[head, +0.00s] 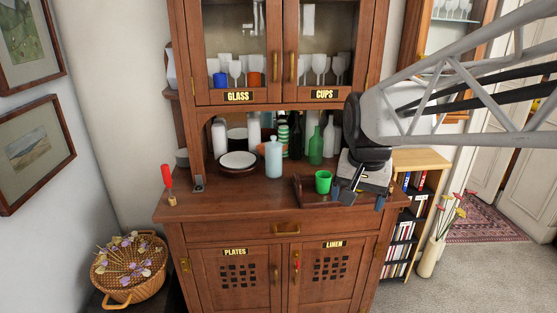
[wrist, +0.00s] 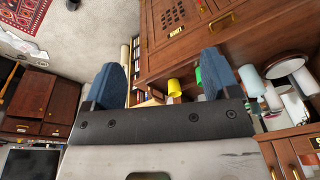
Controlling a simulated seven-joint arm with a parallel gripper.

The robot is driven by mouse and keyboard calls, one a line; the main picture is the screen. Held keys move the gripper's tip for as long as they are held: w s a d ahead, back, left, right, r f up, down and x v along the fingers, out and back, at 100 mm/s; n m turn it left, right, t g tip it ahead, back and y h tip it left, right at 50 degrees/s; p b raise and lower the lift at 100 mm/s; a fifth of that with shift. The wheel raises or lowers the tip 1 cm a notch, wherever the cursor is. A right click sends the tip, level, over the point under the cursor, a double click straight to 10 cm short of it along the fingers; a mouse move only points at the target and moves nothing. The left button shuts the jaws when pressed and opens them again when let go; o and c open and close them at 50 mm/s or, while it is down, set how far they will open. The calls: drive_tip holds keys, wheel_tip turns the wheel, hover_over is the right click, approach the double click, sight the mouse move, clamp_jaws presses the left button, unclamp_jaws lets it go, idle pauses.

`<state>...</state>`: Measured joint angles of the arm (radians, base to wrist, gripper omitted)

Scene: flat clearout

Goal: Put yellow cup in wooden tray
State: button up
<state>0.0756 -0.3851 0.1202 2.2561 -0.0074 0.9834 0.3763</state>
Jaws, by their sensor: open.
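A yellow cup (wrist: 174,88) shows in the wrist view, beyond my fingers and nearer the right one. I cannot find it in the head view, where my arm and gripper cover part of the counter. The wooden tray (head: 298,188) shows as a dark wooden edge on the counter, left of a green cup (head: 323,181); much of it is hidden. My gripper (head: 362,199) is open over the counter's right front. Its blue fingers (wrist: 163,75) are wide apart in the wrist view with nothing held between them. I cannot tell whether the yellow cup touches the tray.
Plates (head: 239,160), a pale blue bottle (head: 273,158) and a green bottle (head: 316,147) stand farther back on the counter. A bookshelf (head: 418,165) stands at right.

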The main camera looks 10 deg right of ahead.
drive_tip(key=s+a+f+n, duration=0.1)
drive_tip(key=s+f+n, duration=0.1)
drive_tip(key=s, duration=0.5)
drive_tip(key=s+a+f+n, duration=0.2)
drive_tip(key=s+f+n, duration=0.1)
drive_tip(key=s, duration=0.5)
drive_tip(key=shift+s+t, duration=0.2)
drive_tip(key=shift+t, duration=0.1)
drive_tip(key=shift+f, duration=0.1)
idle(0.3)
